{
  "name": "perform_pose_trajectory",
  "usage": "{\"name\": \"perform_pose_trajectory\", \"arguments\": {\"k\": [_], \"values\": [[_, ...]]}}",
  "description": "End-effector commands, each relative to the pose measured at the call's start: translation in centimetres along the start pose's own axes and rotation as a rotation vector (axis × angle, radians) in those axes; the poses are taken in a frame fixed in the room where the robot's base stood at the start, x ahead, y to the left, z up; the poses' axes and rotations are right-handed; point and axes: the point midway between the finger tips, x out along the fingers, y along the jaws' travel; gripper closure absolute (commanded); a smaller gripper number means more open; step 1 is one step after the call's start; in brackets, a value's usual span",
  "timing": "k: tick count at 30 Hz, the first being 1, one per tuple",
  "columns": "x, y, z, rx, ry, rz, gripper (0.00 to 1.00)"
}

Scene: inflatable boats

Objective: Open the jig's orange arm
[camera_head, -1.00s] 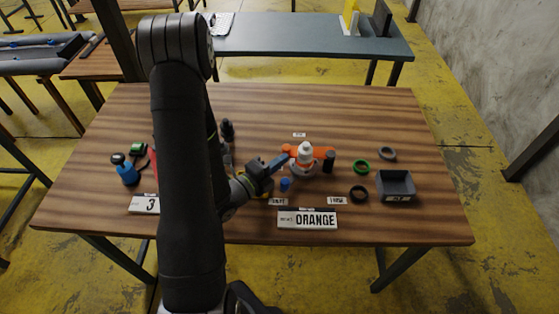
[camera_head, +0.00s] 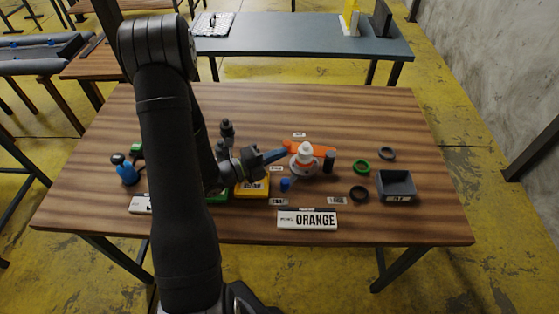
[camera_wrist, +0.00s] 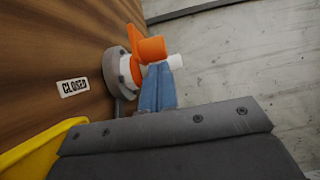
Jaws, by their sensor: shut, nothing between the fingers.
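The jig stands on the wooden table, with a round grey base (camera_head: 304,170), a white upright part (camera_head: 305,152) and an orange arm (camera_head: 323,151). In the wrist view the orange arm (camera_wrist: 150,48) lies across the white part near the fingertips. My gripper (camera_head: 285,151) is shut and empty, its blue fingers beside the jig's left side. In the wrist view the blue fingers (camera_wrist: 157,88) are together close to the orange arm; I cannot tell whether they touch it. A label reading CLOSED (camera_wrist: 72,87) lies on the table beside the jig.
A yellow bin (camera_head: 252,187) and a small blue part (camera_head: 285,185) lie near my gripper. An ORANGE sign (camera_head: 307,220) stands at the front.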

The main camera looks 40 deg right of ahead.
Motion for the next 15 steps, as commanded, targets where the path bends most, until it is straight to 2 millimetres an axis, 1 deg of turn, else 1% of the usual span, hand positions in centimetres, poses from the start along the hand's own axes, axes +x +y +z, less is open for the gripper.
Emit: {"name": "perform_pose_trajectory", "arguments": {"k": [6,15], "values": [[0.8,0.0,1.6,0.001,0.002,0.0,1.0],[1.9,0.0,3.3,0.001,0.137,0.0,1.0]]}}
